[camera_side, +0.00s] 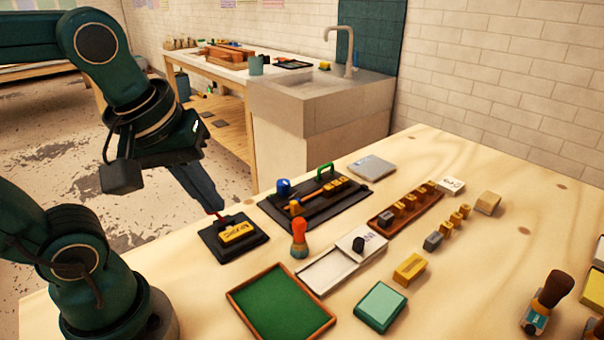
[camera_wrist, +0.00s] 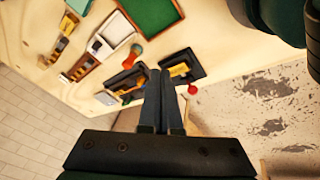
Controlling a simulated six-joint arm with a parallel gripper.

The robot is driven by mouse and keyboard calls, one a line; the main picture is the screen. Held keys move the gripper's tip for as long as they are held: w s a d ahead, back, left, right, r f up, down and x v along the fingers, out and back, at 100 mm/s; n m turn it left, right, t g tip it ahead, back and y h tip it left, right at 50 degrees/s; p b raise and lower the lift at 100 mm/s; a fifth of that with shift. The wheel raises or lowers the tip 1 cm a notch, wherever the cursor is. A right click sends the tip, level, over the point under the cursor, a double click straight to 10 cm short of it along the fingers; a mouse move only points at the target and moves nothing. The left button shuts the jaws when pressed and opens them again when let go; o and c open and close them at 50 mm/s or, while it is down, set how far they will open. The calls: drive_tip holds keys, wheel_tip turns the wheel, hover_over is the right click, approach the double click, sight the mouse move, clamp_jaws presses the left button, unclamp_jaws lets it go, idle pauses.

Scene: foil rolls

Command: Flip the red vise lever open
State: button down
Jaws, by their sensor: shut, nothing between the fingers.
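The small vise is a black base (camera_side: 222,254) with a yellow block (camera_side: 238,233) in it, near the table's left edge. Its red lever (camera_side: 219,217) shows at the back left of the block, close to my fingertips. In the wrist view the red lever (camera_wrist: 192,89) sticks out past the edge of the black base (camera_wrist: 195,60). My gripper (camera_side: 216,207) is shut and empty, pointing down at the lever from the upper left. In the wrist view my gripper (camera_wrist: 159,72) is beside the vise, left of the lever. I cannot tell whether it touches the lever.
A larger black fixture (camera_side: 343,209) with a blue knob (camera_side: 284,187) and green handle (camera_side: 325,169) stands right of the vise. An orange-handled tool (camera_side: 299,236) stands close by. A green tray (camera_side: 276,307) lies in front. Several small blocks lie further right.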

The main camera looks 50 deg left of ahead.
drive_tip(key=w+a+f+n+g, duration=0.1)
drive_tip(key=a+n+g, duration=0.3)
drive_tip(key=a+n, duration=0.4)
drive_tip(key=w+a+f+n+g, duration=0.1)
drive_tip(key=w+a+n+g, duration=0.1)
drive_tip(key=a+n, duration=0.7)
drive_tip(key=n+g, duration=0.1)
drive_tip(key=n, duration=0.3)
drive_tip(key=shift+f+g+y, duration=0.3)
drive_tip(key=shift+g, duration=0.1)
